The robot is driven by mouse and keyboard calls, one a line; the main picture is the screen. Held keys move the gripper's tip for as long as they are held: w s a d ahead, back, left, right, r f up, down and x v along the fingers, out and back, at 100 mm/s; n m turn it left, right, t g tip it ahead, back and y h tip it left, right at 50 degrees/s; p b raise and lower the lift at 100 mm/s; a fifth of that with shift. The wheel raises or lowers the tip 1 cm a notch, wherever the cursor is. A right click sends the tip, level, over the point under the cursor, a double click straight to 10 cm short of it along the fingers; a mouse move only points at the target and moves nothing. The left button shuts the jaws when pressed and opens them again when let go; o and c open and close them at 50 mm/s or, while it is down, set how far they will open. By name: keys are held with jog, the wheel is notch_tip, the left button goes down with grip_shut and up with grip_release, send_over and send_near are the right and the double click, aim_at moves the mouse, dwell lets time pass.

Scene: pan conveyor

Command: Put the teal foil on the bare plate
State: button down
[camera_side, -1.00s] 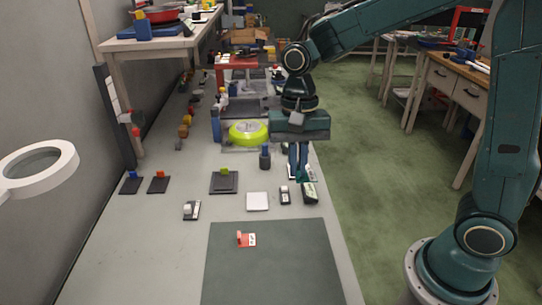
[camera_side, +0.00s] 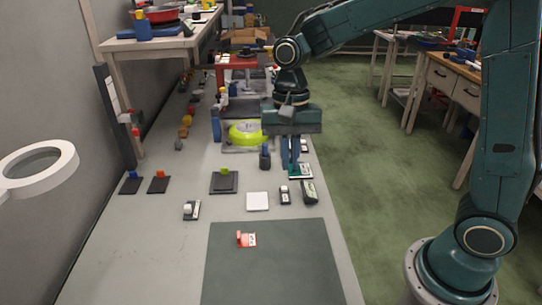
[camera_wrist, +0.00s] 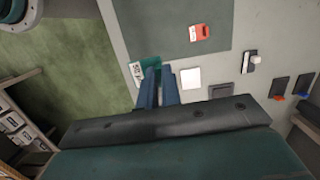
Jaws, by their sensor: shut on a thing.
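My gripper (camera_side: 290,168) hangs over the right side of the bench, its two blue fingers close together. It is shut on the teal foil (camera_side: 301,172), a small teal piece with a white part, at the fingertips; the fingers hide part of it. In the wrist view the foil (camera_wrist: 150,61) shows at the tips of my gripper (camera_wrist: 158,72). The bare plate, a pale square (camera_side: 257,201), lies in front and to the left of my gripper, with nothing on it. It also shows in the wrist view (camera_wrist: 190,78), just right of the fingers.
A dark green mat (camera_side: 270,275) fills the front, with a red piece (camera_side: 246,240) on it. A dark block (camera_side: 308,192) and a small black-and-white item (camera_side: 285,195) lie right of the plate. A dark plate (camera_side: 223,187) bears a green piece.

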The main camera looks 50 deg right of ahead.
jog(key=w+d, duration=0.2)
jog(key=w, duration=1.1)
send_over(251, 201)
notch_tip(251, 201, down, 15)
jog(key=shift+w+d+f, duration=0.1)
jog(key=shift+w+f, duration=0.05)
jog(key=shift+f, duration=2.15)
jog(key=shift+f, duration=0.1)
jog(key=c, duration=1.6)
grip_release()
